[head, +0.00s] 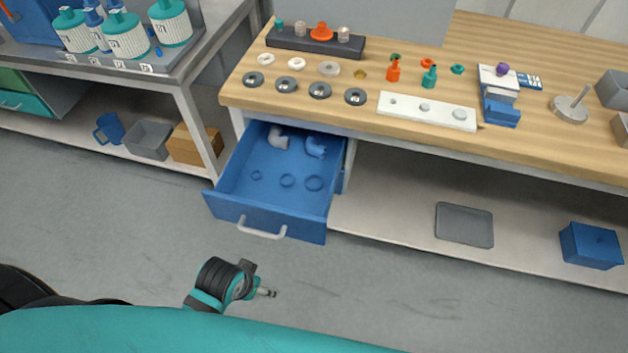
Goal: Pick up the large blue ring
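My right gripper is not in view.
A grey elbow (279,138) and a blue elbow (316,147) lie at the drawer's back. The wooden worktop (420,65) above holds discs, bottles and a white plate (427,111). A grey tray (464,225) and blue box (590,246) sit on the lower shelf.

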